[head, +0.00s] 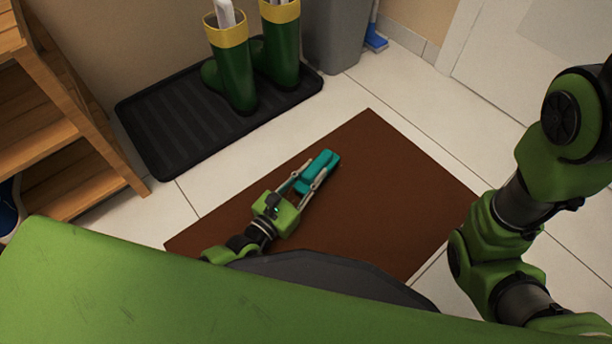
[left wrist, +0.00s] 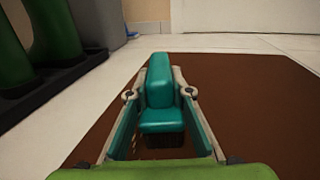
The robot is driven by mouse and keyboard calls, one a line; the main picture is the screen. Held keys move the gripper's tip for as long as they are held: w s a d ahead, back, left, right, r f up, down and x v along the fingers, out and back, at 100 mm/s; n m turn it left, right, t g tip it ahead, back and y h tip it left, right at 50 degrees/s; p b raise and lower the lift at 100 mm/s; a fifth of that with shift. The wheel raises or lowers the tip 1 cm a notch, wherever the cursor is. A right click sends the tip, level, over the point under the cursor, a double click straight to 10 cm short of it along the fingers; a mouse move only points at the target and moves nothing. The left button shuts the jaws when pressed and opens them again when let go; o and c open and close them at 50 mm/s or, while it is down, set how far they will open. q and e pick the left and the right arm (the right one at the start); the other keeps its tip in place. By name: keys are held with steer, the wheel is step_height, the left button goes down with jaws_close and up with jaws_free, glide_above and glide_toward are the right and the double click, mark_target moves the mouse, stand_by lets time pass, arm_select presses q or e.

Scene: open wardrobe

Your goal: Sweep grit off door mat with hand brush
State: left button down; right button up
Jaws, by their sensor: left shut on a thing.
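The door mat (head: 400,190) is a plain brown rectangle on the tiled floor. The hand brush (head: 318,172) is teal and is over the mat's upper left part in the head view. My left gripper (head: 307,180) is shut on the brush. In the left wrist view the brush (left wrist: 160,95) sits between the two fingers (left wrist: 160,93), with dark bristles under its near end. I cannot tell whether the bristles touch the mat. No grit can be made out on the mat. My right arm shows at the right, but its gripper is out of view.
A black ribbed boot tray (head: 165,140) with green boots (head: 232,75) lies beyond the mat. A wooden shelf (head: 75,95) stands at the left. A grey bin (head: 336,35) and a blue item (head: 375,40) are at the back. White floor tiles (head: 400,85) are clear.

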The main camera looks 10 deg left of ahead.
mark_target(337, 159)
arm_select(q)
steer(key=shift+w+d+f, duration=0.1)
steer(key=shift+w+d, duration=0.55)
steer(key=shift+w, duration=0.15)
steer(key=shift+s+d+x, duration=0.1)
steer(key=shift+d+x, duration=0.15)
steer(key=shift+x, duration=0.9)
steer(key=shift+s+d+x, duration=0.15)
steer(key=shift+d+x, duration=0.1)
steer(key=shift+x, duration=0.85)
steer(key=shift+s+d+x, duration=0.1)
steer(key=shift+d+x, duration=0.15)
steer(key=shift+x, duration=0.9)
steer(key=shift+s, duration=0.1)
